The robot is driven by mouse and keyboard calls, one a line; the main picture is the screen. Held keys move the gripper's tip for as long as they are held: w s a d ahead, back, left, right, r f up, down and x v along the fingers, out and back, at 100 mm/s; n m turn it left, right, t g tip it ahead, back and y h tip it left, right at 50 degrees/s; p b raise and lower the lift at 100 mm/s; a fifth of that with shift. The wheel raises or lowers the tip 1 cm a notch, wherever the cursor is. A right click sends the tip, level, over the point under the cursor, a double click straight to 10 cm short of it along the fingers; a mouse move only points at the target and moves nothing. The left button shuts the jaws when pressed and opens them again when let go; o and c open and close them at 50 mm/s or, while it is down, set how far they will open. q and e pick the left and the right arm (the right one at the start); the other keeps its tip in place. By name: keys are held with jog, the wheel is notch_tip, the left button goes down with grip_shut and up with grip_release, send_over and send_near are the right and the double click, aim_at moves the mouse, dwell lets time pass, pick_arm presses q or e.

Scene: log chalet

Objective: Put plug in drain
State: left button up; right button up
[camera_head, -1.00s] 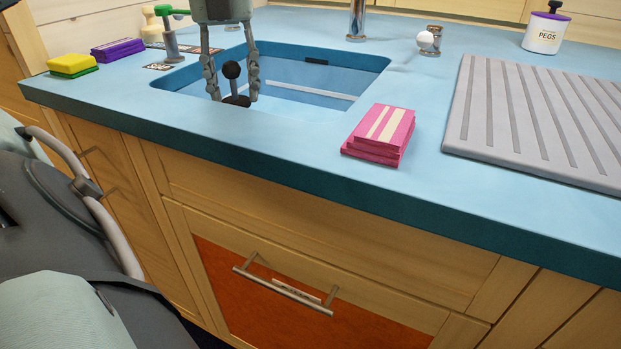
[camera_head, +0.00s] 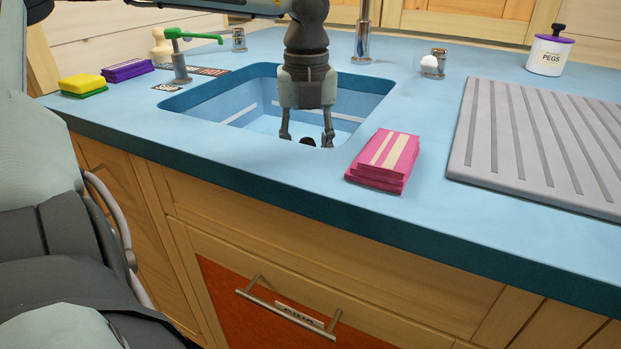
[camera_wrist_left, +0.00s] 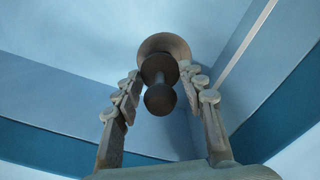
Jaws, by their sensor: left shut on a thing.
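My left gripper (camera_head: 307,137) points down inside the right part of the blue sink (camera_head: 228,95). It is shut on the dark plug (camera_head: 304,141), whose black knob just shows between the fingers above the sink's front rim. In the left wrist view the plug (camera_wrist_left: 160,98) is a round knob on a stem with a wider disc beyond it, and the finger pads (camera_wrist_left: 165,88) flank it. The disc hides what lies behind it. I cannot make out the drain in either view. My right gripper is not in view.
Pink sponges (camera_head: 383,160) lie right of the sink near the counter edge. A ridged grey draining board (camera_head: 545,140) is farther right. A tap (camera_head: 362,35) stands behind the sink. A green-topped dispenser (camera_head: 180,68) and yellow-green sponges (camera_head: 82,86) are at left.

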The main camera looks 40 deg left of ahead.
pick_arm(q)
jog(key=shift+w+d+f, duration=0.1)
jog(key=shift+d+f, duration=0.1)
jog(key=shift+d, duration=0.1)
jog(key=shift+f, duration=0.25)
notch_tip(320, 180, down, 2)
jog(key=shift+f, duration=0.75)
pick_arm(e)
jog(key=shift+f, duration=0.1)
pick_arm(q)
jog(key=shift+f, duration=0.1)
jog(key=o, duration=1.1)
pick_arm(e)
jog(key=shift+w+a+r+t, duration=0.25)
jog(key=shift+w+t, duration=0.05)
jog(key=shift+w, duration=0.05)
